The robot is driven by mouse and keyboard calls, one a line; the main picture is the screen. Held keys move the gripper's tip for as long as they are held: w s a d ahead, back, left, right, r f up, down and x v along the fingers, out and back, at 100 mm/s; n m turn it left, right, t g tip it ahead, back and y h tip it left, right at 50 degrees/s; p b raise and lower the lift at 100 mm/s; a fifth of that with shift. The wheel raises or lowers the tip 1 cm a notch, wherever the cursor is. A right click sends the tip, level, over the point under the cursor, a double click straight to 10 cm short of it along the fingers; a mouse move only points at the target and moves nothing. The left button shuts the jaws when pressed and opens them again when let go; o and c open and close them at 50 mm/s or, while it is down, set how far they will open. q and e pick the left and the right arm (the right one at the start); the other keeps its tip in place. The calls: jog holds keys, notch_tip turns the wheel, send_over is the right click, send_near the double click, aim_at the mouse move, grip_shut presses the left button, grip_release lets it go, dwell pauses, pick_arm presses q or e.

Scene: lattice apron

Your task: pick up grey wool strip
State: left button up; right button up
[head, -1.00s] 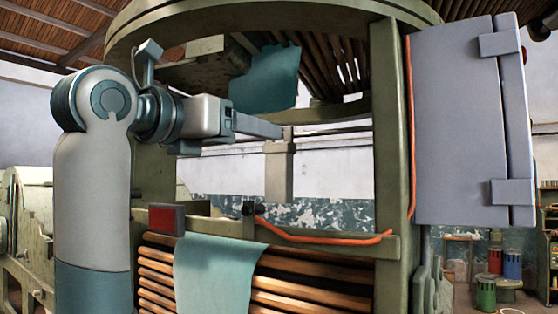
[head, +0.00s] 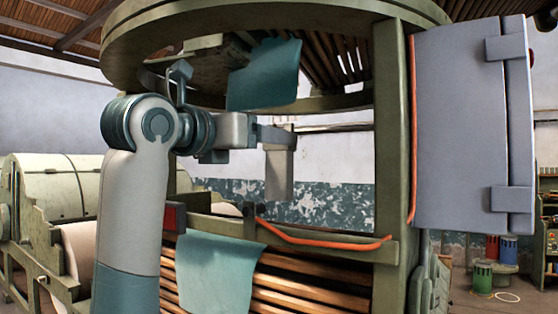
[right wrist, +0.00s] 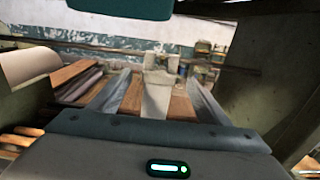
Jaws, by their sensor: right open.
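A pale grey strip, which I take for the grey wool strip (head: 278,175), hangs upright inside the green round frame in the head view. My right gripper (head: 284,134) reaches in from the left at the height of its top. In the right wrist view the two fingers of my right gripper (right wrist: 160,78) stand apart. A pale grey upright piece, likely the grey wool strip (right wrist: 156,95), shows between them. I cannot tell whether the fingers touch it. My left gripper is not in view.
A teal cloth (head: 263,75) hangs above the arm, and another teal cloth (head: 217,275) lies over the wooden slats (head: 310,285) below. A green post (head: 391,130) and a grey cabinet (head: 460,130) stand right. An orange cable (head: 320,239) runs along the lower rail.

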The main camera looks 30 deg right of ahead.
jog(key=p+x, duration=0.1)
jog(key=x, duration=0.2)
jog(key=shift+d+f, duration=0.1)
dwell(0.3)
jog(key=c, duration=1.1)
